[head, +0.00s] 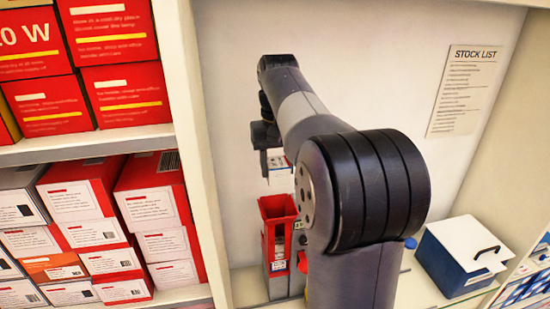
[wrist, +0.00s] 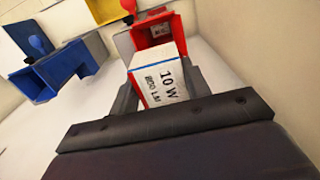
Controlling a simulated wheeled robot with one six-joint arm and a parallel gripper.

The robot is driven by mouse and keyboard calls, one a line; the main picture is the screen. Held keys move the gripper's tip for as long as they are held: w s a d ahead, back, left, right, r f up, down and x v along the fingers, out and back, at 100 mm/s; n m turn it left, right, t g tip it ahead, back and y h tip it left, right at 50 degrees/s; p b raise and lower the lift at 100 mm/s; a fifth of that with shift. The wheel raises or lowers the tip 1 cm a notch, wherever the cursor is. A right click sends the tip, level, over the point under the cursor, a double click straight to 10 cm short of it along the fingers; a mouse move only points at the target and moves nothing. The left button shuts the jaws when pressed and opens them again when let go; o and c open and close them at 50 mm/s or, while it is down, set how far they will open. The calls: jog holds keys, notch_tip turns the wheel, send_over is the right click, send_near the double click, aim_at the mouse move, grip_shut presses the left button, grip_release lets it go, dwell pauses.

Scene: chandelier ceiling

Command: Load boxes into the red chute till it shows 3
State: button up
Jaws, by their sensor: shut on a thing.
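My gripper (head: 270,155) is shut on a white box (head: 281,178) above the red chute (head: 272,240). In the head view the box appears slightly above the chute's rim. A small pale label or display is on the chute's front, too small to read.
A blue chute (wrist: 62,70) and a yellow chute (wrist: 110,8) stand beside the red one. Shelves at left hold red boxes (head: 120,95) and white-fronted boxes (head: 75,200). A blue bin with a white lid (head: 460,255) stands at right. A stock list (head: 465,90) hangs behind.

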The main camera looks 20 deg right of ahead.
notch_tip(320, 180, down, 8)
jog(key=shift+r, duration=0.25)
jog(key=shift+f+b, duration=1)
jog(key=shift+f, duration=0.7)
dwell(0.5)
jog(key=o, duration=0.9)
jog(key=shift+r, duration=0.15)
jog(key=shift+o, duration=0.8)
notch_tip(320, 180, up, 3)
jog(key=shift+r+p, duration=0.1)
jog(key=shift+p, duration=1.1)
jog(key=shift+r, duration=2.3)
